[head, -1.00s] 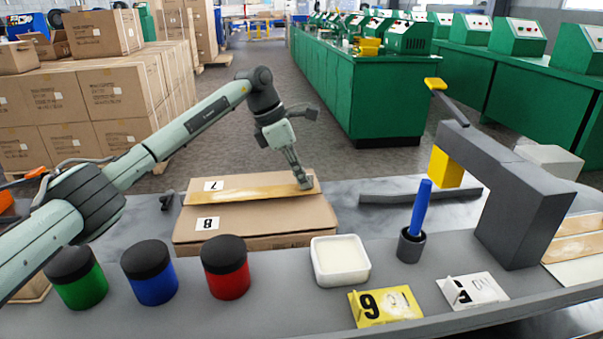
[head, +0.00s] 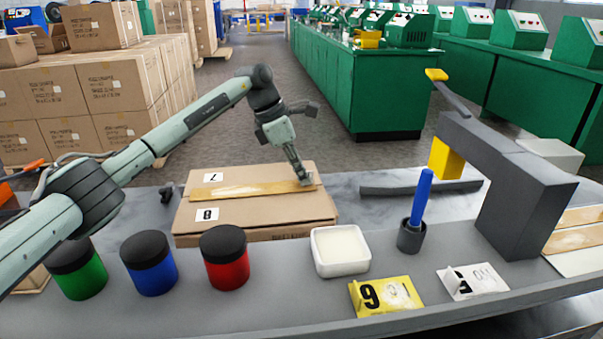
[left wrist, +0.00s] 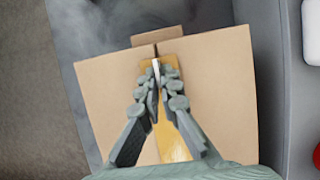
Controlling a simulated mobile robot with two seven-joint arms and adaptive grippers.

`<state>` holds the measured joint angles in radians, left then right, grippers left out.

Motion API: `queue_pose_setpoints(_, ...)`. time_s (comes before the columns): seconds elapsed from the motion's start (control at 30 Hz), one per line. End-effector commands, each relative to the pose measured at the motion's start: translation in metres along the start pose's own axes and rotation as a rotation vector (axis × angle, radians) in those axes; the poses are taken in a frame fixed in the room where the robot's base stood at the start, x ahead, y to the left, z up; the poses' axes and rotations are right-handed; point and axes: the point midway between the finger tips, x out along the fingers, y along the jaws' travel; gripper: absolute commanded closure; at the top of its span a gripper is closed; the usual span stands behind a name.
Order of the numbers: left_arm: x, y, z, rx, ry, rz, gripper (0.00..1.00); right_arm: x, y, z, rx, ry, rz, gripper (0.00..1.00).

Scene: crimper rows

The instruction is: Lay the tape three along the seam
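A closed cardboard carton (head: 285,216) lies on the grey work surface, with labels 7 and 8 on its top. A tan tape strip (head: 245,189) lies across the top along the middle seam. In the left wrist view the tape (left wrist: 172,140) runs lengthwise, and the bare seam shows just beyond its far end. My left gripper (head: 304,181) is at the tape's right end, low over the carton. In the left wrist view its fingertips (left wrist: 156,70) are close together at the tape's end and appear to pinch it. The right gripper is not in view.
Green, blue and red jars (head: 225,258), a white tub (head: 340,232) and a blue-handled tool in a cup (head: 411,238) stand in front. A grey dispenser-like frame (head: 520,200) stands at right. A dark bar (head: 420,188) lies right of the carton.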

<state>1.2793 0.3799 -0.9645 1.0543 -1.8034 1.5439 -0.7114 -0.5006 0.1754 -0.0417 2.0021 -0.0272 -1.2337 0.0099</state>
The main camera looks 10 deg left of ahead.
Motion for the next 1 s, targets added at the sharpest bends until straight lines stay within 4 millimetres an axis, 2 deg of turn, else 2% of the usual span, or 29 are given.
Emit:
queue_pose_setpoints(0.13, 0.0, 0.0, 0.0, 0.0, 0.0, 0.0, 1.0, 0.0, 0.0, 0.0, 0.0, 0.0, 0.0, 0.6)
queue_pose_setpoints(0.37, 0.0, 0.0, 0.0, 0.0, 0.0, 0.0, 0.71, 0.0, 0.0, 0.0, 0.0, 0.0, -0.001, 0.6)
queue_pose_setpoints(0.73, -0.005, 0.0, 0.0, 0.0, 0.0, 0.001, 0.71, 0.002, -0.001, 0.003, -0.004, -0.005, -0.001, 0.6)
queue_pose_setpoints(0.87, -0.024, 0.001, 0.001, 0.001, -0.001, 0.004, 0.71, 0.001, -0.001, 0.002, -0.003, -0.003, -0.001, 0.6)
queue_pose_setpoints(1.0, -0.055, 0.001, 0.0, 0.001, 0.0, 0.005, 0.71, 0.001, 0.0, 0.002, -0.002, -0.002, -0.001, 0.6)
